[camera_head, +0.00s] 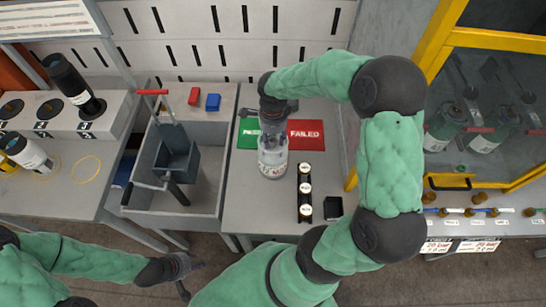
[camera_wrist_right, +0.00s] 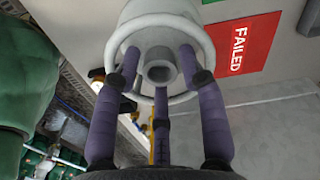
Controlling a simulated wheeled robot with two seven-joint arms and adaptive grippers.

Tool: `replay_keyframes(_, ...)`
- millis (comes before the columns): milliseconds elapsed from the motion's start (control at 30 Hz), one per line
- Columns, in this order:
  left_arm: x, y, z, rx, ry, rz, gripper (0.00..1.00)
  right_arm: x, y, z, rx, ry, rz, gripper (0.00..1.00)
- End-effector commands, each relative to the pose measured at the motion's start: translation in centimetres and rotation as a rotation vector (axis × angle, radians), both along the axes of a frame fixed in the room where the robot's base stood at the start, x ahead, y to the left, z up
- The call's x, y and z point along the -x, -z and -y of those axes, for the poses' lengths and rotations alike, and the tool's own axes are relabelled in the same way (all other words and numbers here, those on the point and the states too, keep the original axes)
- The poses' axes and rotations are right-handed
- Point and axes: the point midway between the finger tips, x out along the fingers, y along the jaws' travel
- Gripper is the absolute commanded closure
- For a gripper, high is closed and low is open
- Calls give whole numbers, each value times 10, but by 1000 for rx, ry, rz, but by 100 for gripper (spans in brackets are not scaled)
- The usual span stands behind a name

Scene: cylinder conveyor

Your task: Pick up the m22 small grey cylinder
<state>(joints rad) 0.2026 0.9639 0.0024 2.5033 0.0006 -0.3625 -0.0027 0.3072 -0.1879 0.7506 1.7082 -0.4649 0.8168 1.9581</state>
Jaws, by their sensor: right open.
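In the wrist view the purple fingers of this gripper (camera_wrist_right: 160,85) are open and spread around the end. I cannot read an m22 label. My left gripper (camera_head: 194,278) is open and empty, low at the left, away from the tables.
The red FAILED mat (camera_head: 306,135) and green mat (camera_head: 249,133) lie behind the cylinder. A black rack with white-topped pieces (camera_head: 304,193) and a black box (camera_head: 333,207) stand to its right. A grey bin (camera_head: 205,198) is left. A yellow-framed cabinet (camera_head: 436,38) is right.

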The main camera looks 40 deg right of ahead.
Motion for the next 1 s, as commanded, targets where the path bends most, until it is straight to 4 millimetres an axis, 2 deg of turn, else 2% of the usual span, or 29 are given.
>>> replay_keyframes(67, 0, 0, 0, 0, 0, 0, 60, 0, -1, 0, 0, 0, 0, 61)
replay_keyframes(200, 0, 0, 0, 0, 0, 0, 60, 0, -1, 0, 0, 0, 0, 100)
replay_keyframes(300, 0, 0, 0, 0, 0, 0, 60, 0, -1, 0, 0, 0, 0, 100)
replay_keyframes(333, 0, 0, 0, 0, 0, 0, 60, 0, -1, 0, 0, 0, 0, 61)
replay_keyframes(367, 0, 0, 0, 0, 0, 0, 60, 0, -1, 0, 0, 0, 0, 58)
replay_keyframes(767, 0, -1, 0, 0, 0, 0, 60, 0, -5, 0, 0, 0, 1, 58)
replay_keyframes(1000, 0, -10, 0, 0, 0, 0, 60, 0, -36, 3, 1, 1, 4, 58)
